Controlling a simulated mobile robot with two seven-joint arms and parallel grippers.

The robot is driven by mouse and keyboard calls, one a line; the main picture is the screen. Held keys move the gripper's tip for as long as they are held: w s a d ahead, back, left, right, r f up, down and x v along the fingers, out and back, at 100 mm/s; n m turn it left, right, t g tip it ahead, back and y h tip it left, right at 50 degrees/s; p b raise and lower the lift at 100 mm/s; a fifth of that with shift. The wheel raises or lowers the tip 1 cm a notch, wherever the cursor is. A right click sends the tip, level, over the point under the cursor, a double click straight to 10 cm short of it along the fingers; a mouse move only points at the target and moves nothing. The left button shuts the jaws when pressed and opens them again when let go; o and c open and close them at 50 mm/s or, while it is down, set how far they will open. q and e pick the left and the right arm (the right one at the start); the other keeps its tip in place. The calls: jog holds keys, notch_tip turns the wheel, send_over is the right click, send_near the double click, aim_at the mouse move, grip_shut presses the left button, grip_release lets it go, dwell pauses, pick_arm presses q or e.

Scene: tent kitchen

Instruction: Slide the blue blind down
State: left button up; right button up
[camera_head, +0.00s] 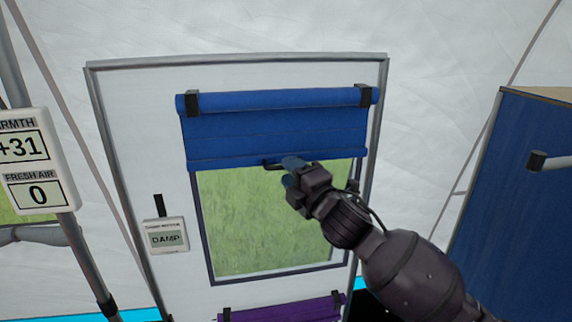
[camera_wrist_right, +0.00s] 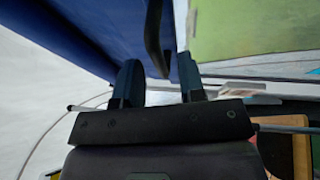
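The blue blind (camera_head: 275,125) hangs partly unrolled over the upper part of the window (camera_head: 265,220). Its roll (camera_head: 275,100) sits at the top between two dark brackets. A black handle (camera_head: 273,163) is on its lower edge. My right gripper (camera_head: 290,165) is at that edge, beside the handle, and hides part of it. In the right wrist view, the fingers of my right gripper (camera_wrist_right: 160,80) are apart. The dark handle (camera_wrist_right: 153,40) shows just ahead, in line with the gap between them; I cannot tell whether they touch it. My left gripper is not in view.
A purple blind (camera_head: 285,312) is below the window. A damp monitor (camera_head: 166,236) reading DAMP hangs left of the window. A sign (camera_head: 37,160) showing +31 and 0 is at far left. A blue cabinet (camera_head: 520,200) with a grey handle stands at right.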

aim_at(283, 153)
jog(key=shift+x, duration=1.2)
grip_shut()
